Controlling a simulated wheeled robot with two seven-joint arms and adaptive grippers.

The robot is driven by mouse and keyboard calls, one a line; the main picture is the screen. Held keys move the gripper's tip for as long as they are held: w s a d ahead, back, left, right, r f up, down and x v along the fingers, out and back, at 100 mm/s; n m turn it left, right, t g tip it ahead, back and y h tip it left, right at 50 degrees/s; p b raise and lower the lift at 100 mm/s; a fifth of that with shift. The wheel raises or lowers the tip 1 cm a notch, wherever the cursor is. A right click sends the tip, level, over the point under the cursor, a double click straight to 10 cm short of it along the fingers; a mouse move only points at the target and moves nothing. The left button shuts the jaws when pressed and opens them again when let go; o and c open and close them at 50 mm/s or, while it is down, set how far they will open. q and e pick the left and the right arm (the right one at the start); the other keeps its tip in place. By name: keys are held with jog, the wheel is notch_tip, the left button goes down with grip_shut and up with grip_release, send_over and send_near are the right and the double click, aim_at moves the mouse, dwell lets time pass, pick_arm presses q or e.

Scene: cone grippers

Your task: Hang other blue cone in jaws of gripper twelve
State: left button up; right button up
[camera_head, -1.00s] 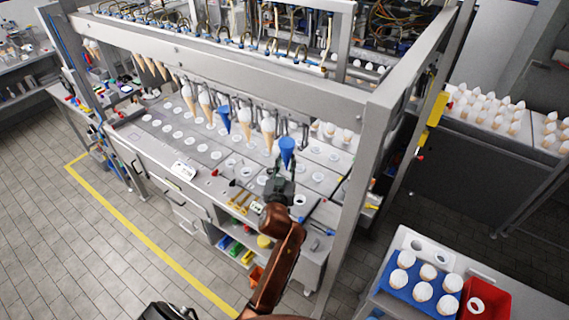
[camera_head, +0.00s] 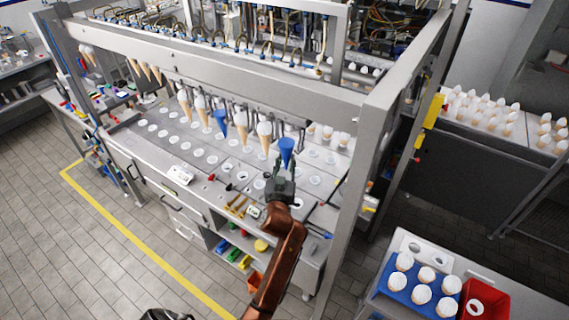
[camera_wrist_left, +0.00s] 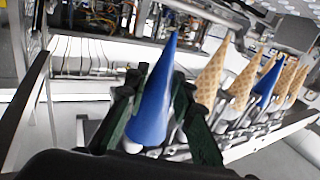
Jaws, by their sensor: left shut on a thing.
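I cannot tell which jaws are number twelve.
Tan cones (camera_head: 264,135) hang just left of the held cone. A frame post (camera_head: 345,210) stands close to the right of my arm. A blue tray (camera_head: 407,290) with white-topped items and a red bin (camera_head: 487,305) are at lower right.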

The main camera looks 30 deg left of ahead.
pick_arm(q)
jog(key=shift+w+d+b, duration=0.1)
jog(key=shift+w+b, duration=0.3)
jog(key=shift+w, duration=0.85)
jog(key=shift+w, duration=0.1)
jog(key=shift+f+b, duration=0.4)
jog(key=shift+f, duration=0.15)
dwell(1.1)
jog(key=o, duration=1)
jog(key=shift+o, duration=0.6)
jog(key=shift+o, duration=1.2)
